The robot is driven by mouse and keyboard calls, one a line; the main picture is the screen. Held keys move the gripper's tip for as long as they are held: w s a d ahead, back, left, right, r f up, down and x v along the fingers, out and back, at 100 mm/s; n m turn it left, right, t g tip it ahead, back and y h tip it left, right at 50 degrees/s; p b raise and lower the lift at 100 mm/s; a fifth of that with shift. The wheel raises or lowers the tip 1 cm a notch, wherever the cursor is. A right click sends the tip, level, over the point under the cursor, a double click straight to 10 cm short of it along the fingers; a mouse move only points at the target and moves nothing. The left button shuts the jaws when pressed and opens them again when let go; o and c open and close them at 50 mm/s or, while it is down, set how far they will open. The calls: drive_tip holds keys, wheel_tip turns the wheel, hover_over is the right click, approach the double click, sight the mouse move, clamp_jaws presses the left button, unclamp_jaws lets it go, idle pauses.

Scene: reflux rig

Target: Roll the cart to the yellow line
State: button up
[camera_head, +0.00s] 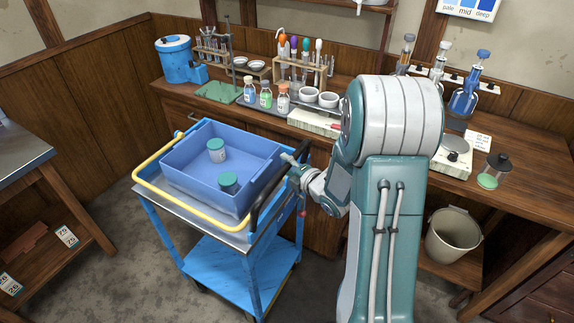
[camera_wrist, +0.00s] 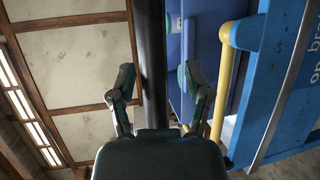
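The blue cart (camera_head: 215,262) stands on the grey floor, with a yellow rail (camera_head: 190,212) round its left and front sides and a black bar (camera_head: 266,203) along its right side. My gripper (camera_head: 291,162) is at that right side, partly hidden by my arm. In the wrist view my gripper (camera_wrist: 158,88) is open, with its fingers on either side of the black bar (camera_wrist: 153,50) and a gap showing. I cannot tell if either finger touches it. The yellow rail also shows in the wrist view (camera_wrist: 222,85). No yellow floor line is visible.
A blue bin (camera_head: 180,178) on the cart holds two green-lidded jars (camera_head: 216,150) (camera_head: 229,182). The wooden bench (camera_head: 480,175) with glassware runs behind the cart. A side table (camera_head: 25,150) stands left. A bucket (camera_head: 453,236) sits right. Floor between cart and side table is clear.

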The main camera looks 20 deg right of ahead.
drive_tip(key=shift+r, duration=0.1)
drive_tip(key=v, duration=1.2)
drive_tip(key=shift+w, duration=0.1)
idle(0.5)
